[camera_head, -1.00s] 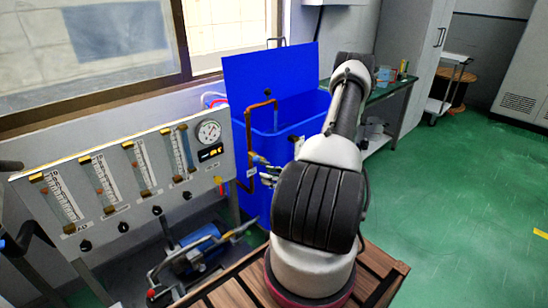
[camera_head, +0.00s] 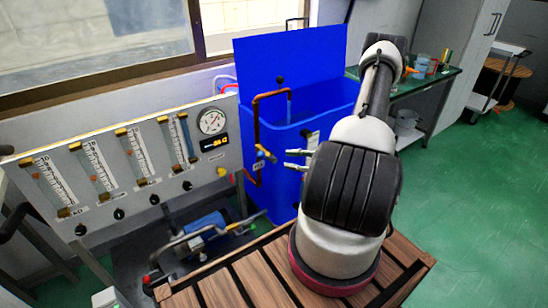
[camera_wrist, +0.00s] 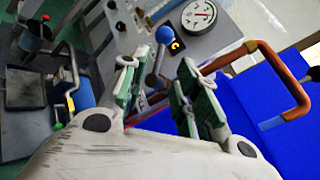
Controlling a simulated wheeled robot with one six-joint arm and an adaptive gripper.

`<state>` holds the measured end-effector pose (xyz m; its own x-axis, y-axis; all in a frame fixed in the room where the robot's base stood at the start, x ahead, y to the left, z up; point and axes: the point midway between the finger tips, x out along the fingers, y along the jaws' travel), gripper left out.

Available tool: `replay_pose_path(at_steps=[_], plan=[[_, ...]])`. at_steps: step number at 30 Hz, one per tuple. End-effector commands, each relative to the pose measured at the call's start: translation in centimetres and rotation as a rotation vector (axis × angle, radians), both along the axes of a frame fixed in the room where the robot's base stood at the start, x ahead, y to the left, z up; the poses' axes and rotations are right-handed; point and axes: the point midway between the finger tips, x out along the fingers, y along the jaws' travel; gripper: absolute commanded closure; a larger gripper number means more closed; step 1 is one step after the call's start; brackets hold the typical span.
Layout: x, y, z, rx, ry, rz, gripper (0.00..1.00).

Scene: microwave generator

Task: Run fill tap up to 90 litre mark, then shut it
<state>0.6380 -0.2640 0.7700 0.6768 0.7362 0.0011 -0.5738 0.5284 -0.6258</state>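The fill tap has a small blue-knobbed lever (camera_head: 262,148) on a copper pipe (camera_head: 256,118) beside the blue tank (camera_head: 335,105). In the wrist view the blue knob (camera_wrist: 166,34) shows beyond and between my fingers. A pale streak (camera_head: 289,97) below the pipe's spout looks like running water. My gripper (camera_head: 292,159) is open and empty, to the right of the tap and apart from it; its spread green-padded fingers show in the wrist view (camera_wrist: 160,75). An orange-lit display (camera_head: 213,143) reads in the eighties, perhaps 86.0; its digits are small. The tank's water level is hidden.
A grey panel (camera_head: 105,200) with several flow tubes, black knobs and a round gauge (camera_head: 212,121) stands left of the tap. A pump (camera_head: 205,228) sits below it. A green bench (camera_head: 420,82) stands behind right. Green floor (camera_head: 475,200) is clear at right.

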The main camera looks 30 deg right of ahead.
Motion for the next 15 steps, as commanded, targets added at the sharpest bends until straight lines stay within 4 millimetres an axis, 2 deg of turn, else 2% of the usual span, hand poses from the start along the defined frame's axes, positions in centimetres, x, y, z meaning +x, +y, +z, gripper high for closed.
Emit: replay_pose_path(at_steps=[9,15], plan=[[3.4,3.8,0.0,0.000,0.000,0.003,0.69],[4.8,5.3,0.0,-0.001,0.001,0.002,0.69]])
